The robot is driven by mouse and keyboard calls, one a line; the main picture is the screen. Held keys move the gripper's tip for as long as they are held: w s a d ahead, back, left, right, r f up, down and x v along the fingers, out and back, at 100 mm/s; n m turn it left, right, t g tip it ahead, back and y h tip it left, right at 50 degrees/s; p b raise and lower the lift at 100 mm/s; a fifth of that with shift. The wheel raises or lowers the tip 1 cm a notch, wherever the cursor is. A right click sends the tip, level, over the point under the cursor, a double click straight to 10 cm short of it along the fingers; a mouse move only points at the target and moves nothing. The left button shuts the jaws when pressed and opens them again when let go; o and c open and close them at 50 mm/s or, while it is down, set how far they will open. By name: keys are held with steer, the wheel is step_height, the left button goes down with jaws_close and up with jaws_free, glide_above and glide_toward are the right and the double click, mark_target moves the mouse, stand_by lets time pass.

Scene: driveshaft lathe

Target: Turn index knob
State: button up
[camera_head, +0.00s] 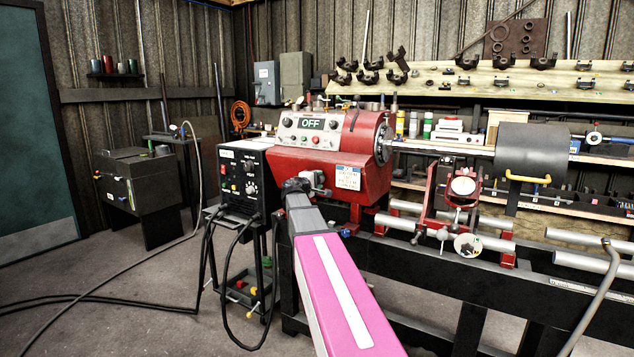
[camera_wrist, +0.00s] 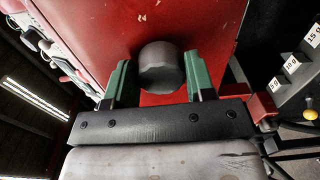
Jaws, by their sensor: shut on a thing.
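The index knob (camera_wrist: 161,72) is a round grey knob on the red face of the lathe headstock (camera_wrist: 215,22). In the wrist view it sits between the two green fingers of my gripper (camera_wrist: 158,64), which is shut on it. The right finger lies against the knob's side, and the left finger is close along the other side. In the head view my gripper (camera_head: 297,186) is at the lower left of the red headstock (camera_head: 325,172), at the end of my pink arm. The knob is hidden there.
A black control box (camera_head: 243,180) with dials and cables stands close left of my gripper. A panel reading OFF (camera_head: 311,124) is above. The lathe bed and grey cylinder (camera_head: 531,150) extend right. The floor at left (camera_head: 120,270) is mostly open, crossed by cables.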

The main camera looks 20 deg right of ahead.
steer(key=shift+n, duration=0.5)
steer(key=o, duration=0.9)
